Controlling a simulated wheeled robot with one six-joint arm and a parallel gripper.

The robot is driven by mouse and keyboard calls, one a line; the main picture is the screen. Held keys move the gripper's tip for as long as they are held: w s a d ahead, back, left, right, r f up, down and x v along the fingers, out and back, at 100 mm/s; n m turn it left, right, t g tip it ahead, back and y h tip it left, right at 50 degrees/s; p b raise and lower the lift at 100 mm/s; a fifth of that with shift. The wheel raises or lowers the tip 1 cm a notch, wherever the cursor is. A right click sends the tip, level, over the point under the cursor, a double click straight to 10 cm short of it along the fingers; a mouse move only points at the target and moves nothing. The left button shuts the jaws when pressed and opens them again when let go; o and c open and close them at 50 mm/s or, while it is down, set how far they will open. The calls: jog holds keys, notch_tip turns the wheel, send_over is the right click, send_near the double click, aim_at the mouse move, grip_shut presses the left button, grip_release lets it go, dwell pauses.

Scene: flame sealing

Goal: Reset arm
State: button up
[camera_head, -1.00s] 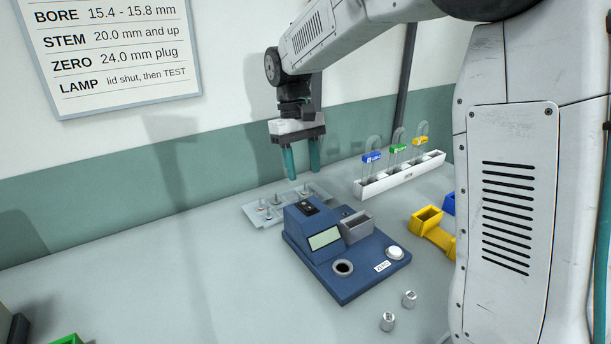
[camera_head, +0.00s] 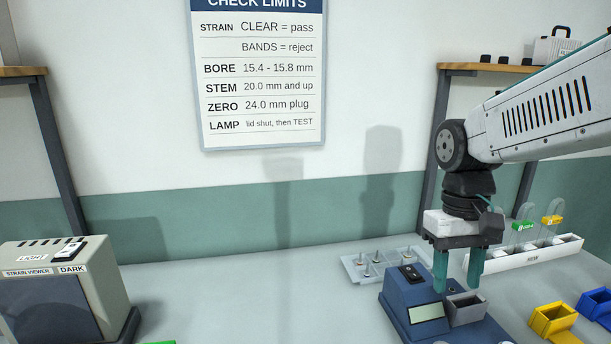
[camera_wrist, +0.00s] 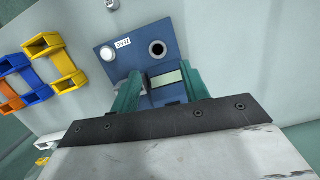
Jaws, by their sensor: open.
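My gripper (camera_head: 459,283) is open, its two teal fingers pointing down, with nothing seen between them in the head view. It hangs above the rear of the blue gauge device (camera_head: 397,296), which has a small display and a grey open-topped box (camera_head: 466,309) on it. In the wrist view, my gripper (camera_wrist: 160,88) shows its fingers apart over the blue device (camera_wrist: 118,58). The device's round dark hole (camera_wrist: 157,48) and a label show beyond the fingers. The device's front is cut off in the head view.
A strain viewer box (camera_head: 65,290) stands at the left. A tray with small parts (camera_head: 352,264) lies behind the device. A white rack (camera_head: 525,256) with tagged glass pieces stands at the back right. Yellow (camera_head: 553,318) and blue (camera_head: 596,304) holders lie at the right. The table's middle left is clear.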

jog(key=s+d+m+t, duration=0.1)
jog(key=s+d+t, duration=0.1)
jog(key=s, duration=1.3)
jog(key=shift+r+t, duration=0.4)
jog(key=shift+t, duration=0.2)
